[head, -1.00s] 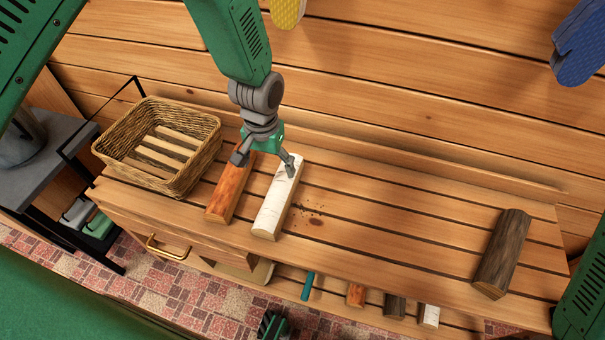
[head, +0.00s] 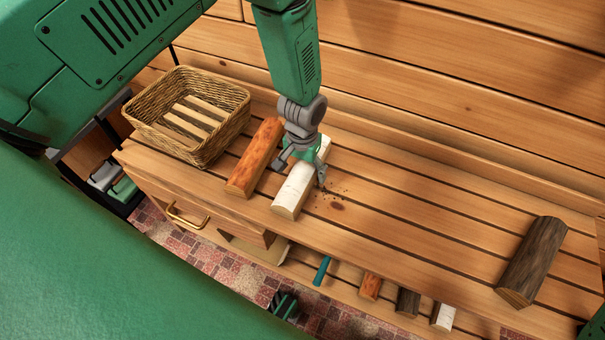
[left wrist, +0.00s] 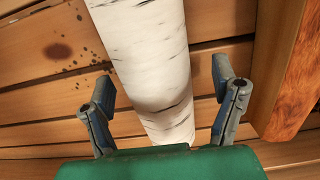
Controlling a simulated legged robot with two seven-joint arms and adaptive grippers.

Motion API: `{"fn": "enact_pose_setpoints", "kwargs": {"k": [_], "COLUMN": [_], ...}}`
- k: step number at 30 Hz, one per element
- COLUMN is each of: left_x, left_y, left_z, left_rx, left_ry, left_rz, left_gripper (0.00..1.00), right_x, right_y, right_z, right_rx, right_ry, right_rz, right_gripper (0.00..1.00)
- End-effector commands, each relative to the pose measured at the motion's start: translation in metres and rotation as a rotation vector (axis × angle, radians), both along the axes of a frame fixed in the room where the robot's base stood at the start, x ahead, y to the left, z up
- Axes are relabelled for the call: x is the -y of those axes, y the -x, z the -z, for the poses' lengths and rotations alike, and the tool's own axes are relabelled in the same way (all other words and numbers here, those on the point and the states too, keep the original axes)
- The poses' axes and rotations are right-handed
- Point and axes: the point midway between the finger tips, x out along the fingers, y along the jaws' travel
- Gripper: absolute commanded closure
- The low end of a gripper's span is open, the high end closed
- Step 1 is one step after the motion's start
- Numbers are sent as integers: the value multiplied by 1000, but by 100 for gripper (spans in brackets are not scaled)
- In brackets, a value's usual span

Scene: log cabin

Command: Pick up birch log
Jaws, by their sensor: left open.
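The birch log (head: 291,194), white with dark flecks, lies on the slatted wooden bench top. My left gripper (head: 300,173) is over it, open, with one finger on each side of the log. In the left wrist view the white log (left wrist: 147,45) runs between the two spread fingers of my left gripper (left wrist: 164,95). Both fingers look apart from the log. The gripper and wrist hide part of the log's far end in the head view. My right gripper is not in view.
An orange-brown log (head: 255,158) lies close left of the birch log. A wicker basket (head: 187,148) stands further left. A dark log (head: 533,262) lies at the far right. The bench between is clear apart from dark specks. Several small pieces sit on the lower shelf.

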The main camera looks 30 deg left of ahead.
Motion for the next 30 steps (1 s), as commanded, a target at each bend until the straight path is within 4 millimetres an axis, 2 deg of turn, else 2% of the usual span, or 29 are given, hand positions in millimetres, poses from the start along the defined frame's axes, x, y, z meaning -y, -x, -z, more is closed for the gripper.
{"fn": "enact_pose_setpoints", "kwargs": {"k": [1,4,11,15,17,18,26,30], "left_x": [0,-1,-3,-3,-2,-2,-1,-2], "left_y": [0,0,0,0,0,0,-1,-2], "left_z": [11,22,22,22,22,22,19,0], "left_rx": [-1,-1,1,1,0,0,1,4], "left_ry": [-1,1,6,5,3,2,2,3], "left_rz": [1,0,-1,-1,-1,0,1,0], "left_gripper": [20,20,20,69,90,95,95,95], "right_x": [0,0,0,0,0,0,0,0], "right_y": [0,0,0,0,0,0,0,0], "right_z": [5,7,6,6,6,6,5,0], "right_rx": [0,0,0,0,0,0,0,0], "right_ry": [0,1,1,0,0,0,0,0], "right_rz": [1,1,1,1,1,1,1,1], "right_gripper": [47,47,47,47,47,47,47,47]}}
